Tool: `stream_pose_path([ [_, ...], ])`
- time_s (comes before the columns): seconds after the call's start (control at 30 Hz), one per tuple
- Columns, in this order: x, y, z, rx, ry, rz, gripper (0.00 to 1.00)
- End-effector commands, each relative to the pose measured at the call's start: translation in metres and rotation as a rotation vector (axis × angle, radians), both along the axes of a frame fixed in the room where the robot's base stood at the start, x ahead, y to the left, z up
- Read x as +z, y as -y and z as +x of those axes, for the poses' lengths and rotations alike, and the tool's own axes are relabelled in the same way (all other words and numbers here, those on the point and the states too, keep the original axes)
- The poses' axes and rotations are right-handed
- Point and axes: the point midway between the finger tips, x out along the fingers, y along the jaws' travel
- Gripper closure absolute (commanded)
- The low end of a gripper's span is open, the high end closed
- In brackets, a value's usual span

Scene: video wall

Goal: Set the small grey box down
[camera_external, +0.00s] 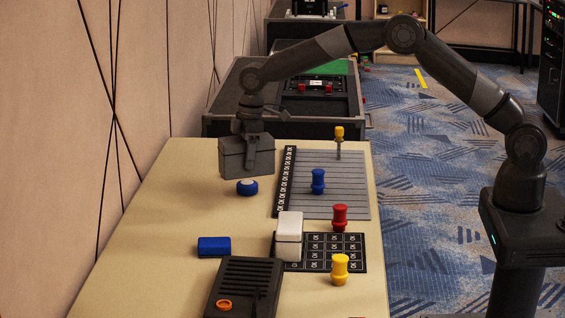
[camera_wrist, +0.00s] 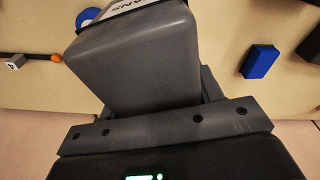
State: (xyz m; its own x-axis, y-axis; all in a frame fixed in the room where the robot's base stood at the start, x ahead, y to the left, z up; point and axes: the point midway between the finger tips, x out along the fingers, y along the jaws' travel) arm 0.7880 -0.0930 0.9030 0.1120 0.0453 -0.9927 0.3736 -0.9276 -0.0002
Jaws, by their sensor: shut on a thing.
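The small grey box (camera_external: 235,160) is at the far left part of the table (camera_external: 150,225). My gripper (camera_external: 252,136) is above it with its fingers shut on it. In the external view I cannot tell whether the box's underside touches the table or hangs a little above it. In the wrist view the grey box (camera_wrist: 135,62) fills the middle, held between the fingers, with a white lettered label on its far end. The fingertips are mostly hidden behind the box.
A blue-and-white round thing (camera_external: 247,187) is just in front of the box. A grey lined board (camera_external: 335,190) with a blue peg (camera_external: 318,181) lies to the right. A blue block (camera_external: 214,247), white box (camera_external: 289,226) and dark slotted device (camera_external: 243,287) are nearer.

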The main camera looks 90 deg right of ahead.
Motion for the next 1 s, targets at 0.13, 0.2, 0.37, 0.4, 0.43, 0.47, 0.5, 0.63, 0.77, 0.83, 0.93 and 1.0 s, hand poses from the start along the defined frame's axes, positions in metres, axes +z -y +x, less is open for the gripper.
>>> stream_pose_path([
  [0.13,-0.020,-0.029,0.016,0.004,-0.001,0.001,0.78],
  [0.2,-0.030,-0.042,0.025,0.002,-0.001,0.002,0.78],
  [0.37,-0.050,-0.070,0.042,0.002,0.001,0.000,0.78],
  [0.4,-0.053,-0.075,0.045,0.001,0.002,0.001,0.78],
  [0.43,-0.056,-0.078,0.047,0.000,0.001,0.000,0.78],
  [0.47,-0.057,-0.081,0.049,0.000,0.001,-0.001,0.78],
  [0.5,-0.059,-0.084,0.051,0.000,0.001,-0.001,0.78],
  [0.63,-0.063,-0.090,0.054,-0.001,0.001,0.000,0.78],
  [0.77,-0.074,-0.090,0.054,-0.002,0.000,0.000,0.78],
  [0.83,-0.085,-0.090,0.054,-0.002,-0.001,0.001,0.78],
  [0.93,-0.099,-0.090,0.054,-0.002,0.000,0.000,0.78],
  [1.0,-0.103,-0.090,0.054,-0.002,0.001,0.001,0.78],
])
